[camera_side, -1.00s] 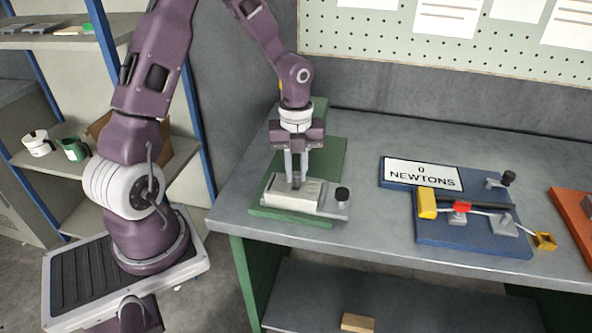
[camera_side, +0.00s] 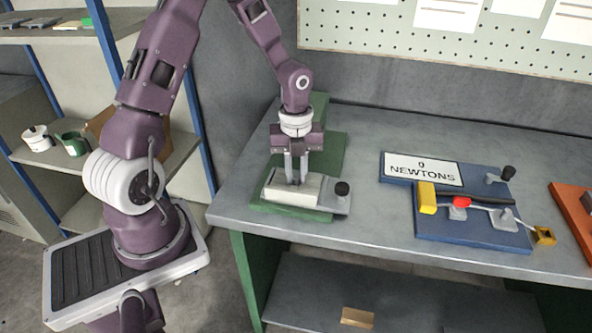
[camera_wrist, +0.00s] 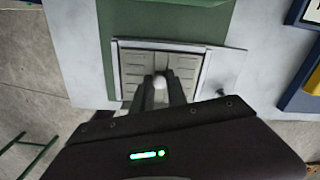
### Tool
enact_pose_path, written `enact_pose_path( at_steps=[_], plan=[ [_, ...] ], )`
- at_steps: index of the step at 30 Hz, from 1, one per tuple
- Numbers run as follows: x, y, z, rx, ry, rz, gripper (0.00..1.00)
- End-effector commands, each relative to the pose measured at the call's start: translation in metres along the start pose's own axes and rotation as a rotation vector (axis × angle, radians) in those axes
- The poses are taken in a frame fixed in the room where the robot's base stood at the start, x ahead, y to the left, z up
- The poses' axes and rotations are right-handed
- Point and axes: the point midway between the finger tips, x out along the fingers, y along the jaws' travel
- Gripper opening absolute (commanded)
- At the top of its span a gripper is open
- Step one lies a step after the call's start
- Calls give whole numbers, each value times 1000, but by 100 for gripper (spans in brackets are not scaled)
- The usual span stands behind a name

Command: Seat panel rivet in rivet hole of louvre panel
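The louvre panel (camera_wrist: 133,66) is a pale, ridged plate in a light frame. In the side view the panel (camera_side: 312,190) lies flat on a green base. My gripper (camera_wrist: 160,88) points down over the panel's middle. Its two fingers are close together around a small whitish rounded piece (camera_wrist: 159,82), which looks like the panel rivet. In the side view my gripper (camera_side: 297,180) has its fingertips at or just above the panel's top face; contact cannot be told. The rivet hole is hidden beneath the fingers.
A dark knob (camera_side: 342,188) stands at the panel's right end. An orange board (camera_side: 571,208) is at the far right. Bench between is clear.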

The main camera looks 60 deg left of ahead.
Motion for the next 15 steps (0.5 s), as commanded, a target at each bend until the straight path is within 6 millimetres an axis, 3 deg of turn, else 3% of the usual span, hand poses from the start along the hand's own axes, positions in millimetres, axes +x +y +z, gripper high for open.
enact_pose_path(
  at_steps=[1, 3, 4, 12, 15],
  plan=[
    [0, 0, 0, 0, 0, 0, 28],
    [0, 0, 0, 0, 0, 0, 42],
    [0, 0, 0, 0, 0, 0, 44],
    [-1, 0, 0, -1, 0, 0, 44],
    [-14, -1, 1, -2, -3, -3, 44]
  ],
)
